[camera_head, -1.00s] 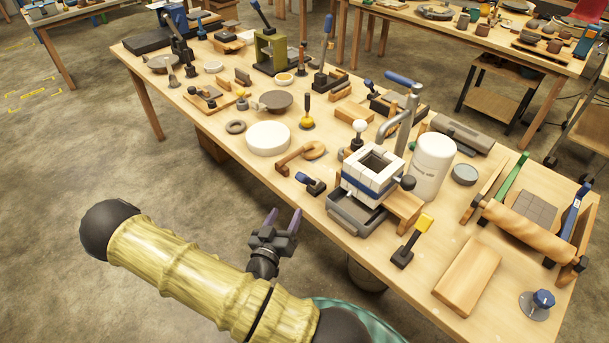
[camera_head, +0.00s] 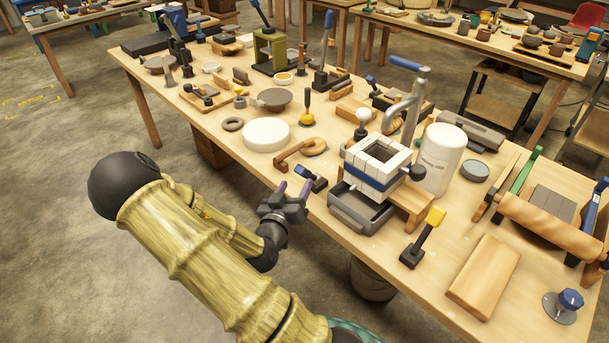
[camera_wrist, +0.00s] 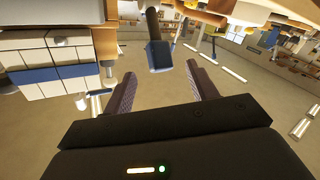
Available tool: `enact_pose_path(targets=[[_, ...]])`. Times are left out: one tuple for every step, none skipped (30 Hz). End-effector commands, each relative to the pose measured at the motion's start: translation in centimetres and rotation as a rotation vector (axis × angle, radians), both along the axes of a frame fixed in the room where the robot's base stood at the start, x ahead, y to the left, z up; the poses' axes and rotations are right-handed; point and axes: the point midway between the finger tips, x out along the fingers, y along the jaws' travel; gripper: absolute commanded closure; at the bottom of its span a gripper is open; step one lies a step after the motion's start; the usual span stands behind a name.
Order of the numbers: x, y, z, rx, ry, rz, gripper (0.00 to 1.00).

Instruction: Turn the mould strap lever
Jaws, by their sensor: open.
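The white block mould (camera_head: 378,158) with a blue strap (camera_head: 366,179) stands on a dark grey tray at the table's near edge. It also shows at the left of the wrist view (camera_wrist: 48,60). A dark knob (camera_head: 416,173) sticks out at its right. A short dark lever with a blue end (camera_head: 310,178) is left of the mould; I cannot tell whether it joins the strap. A blue-ended dark lever (camera_wrist: 159,55) shows ahead of my fingers in the wrist view. My gripper (camera_head: 292,190) is open and empty, close to the blue-ended lever in the head view.
A wooden arm-shaped piece (camera_head: 293,155), a white disc (camera_head: 266,134) and a white cylinder (camera_head: 438,160) stand nearby. A yellow-topped lever (camera_head: 424,238) is right of the mould.

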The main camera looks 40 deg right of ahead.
Motion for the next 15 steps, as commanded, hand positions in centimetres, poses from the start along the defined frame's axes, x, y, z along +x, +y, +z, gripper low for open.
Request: enact_pose_path(targets=[[0.2,-0.6,-0.2,-0.001,-0.004,-0.004,0.43],[0.6,-1.1,0.0,-0.002,-0.004,-0.004,0.43],[0.9,-1.8,0.0,-0.001,-0.003,-0.004,0.43],[1.2,-2.2,0.0,-0.001,-0.003,-0.004,0.43],[1.4,-2.7,0.0,-0.002,-0.002,-0.004,0.43],[1.9,-3.3,0.1,-0.003,-0.003,-0.004,0.43],[2.2,-3.7,0.2,-0.002,-0.003,-0.003,0.43],[2.4,-4.2,0.2,-0.002,-0.003,-0.003,0.43],[2.8,-4.8,0.2,-0.002,-0.001,-0.003,0.43],[3.0,-5.2,0.1,-0.002,-0.001,-0.002,0.43],[3.3,-5.6,0.1,-0.002,-0.001,-0.002,0.43],[3.6,-6.1,0.1,-0.002,-0.001,-0.002,0.43],[3.8,-6.4,0.1,-0.003,-0.002,-0.002,0.43],[4.0,-6.7,0.1,-0.002,-0.001,-0.002,0.43],[4.2,-7.0,0.1,-0.001,-0.001,-0.002,0.43]])
